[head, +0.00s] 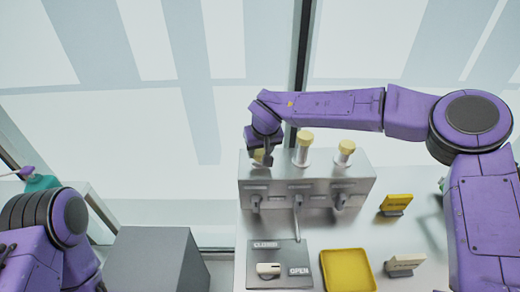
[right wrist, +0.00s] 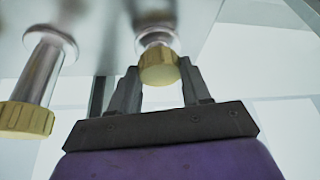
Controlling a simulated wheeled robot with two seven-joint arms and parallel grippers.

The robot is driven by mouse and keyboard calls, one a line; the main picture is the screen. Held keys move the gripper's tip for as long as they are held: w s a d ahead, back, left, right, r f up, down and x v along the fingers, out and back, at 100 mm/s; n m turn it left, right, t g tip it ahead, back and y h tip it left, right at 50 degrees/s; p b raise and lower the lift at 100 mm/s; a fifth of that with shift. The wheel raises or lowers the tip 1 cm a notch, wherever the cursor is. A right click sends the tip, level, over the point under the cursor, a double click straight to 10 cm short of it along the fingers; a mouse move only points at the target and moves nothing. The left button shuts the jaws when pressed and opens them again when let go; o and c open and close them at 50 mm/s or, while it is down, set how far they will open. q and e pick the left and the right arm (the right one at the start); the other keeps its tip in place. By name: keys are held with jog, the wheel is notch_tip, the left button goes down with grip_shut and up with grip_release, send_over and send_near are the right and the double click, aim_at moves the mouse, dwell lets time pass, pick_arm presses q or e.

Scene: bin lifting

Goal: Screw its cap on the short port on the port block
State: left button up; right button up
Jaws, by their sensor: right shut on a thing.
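The grey metal port block (head: 357,188) stands at the back of the table with several levers on its front. My right gripper (head: 262,157) is over its left end. In the right wrist view the right gripper (right wrist: 157,78) is shut on a yellow ribbed cap (right wrist: 159,68), one finger on each side. The cap is at the end of the short port (right wrist: 157,40), in line with it; whether it is fully seated I cannot tell. In the head view this cap (head: 259,155) is partly hidden by my gripper. My left gripper is outside the picture.
A taller middle port (head: 301,156) and a right port (head: 343,158) carry yellow caps. A grey box (head: 155,260) stands left.

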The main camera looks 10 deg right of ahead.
jog(key=m+h, duration=0.1)
jog(key=m, duration=0.3)
jog(key=shift+a+h, duration=0.35)
jog(key=shift+h, duration=0.05)
jog(key=m+h, duration=0.1)
jog(key=m, duration=0.2)
jog(key=shift+f+g, duration=0.1)
jog(key=shift+g, duration=0.3)
jog(key=m, duration=0.2)
jog(key=m+g+h, duration=0.1)
jog(key=m, duration=0.2)
jog(key=shift+g, duration=0.3)
jog(key=o, duration=0.9)
jog(key=shift+s+d, duration=0.15)
jog(key=shift+s, duration=0.1)
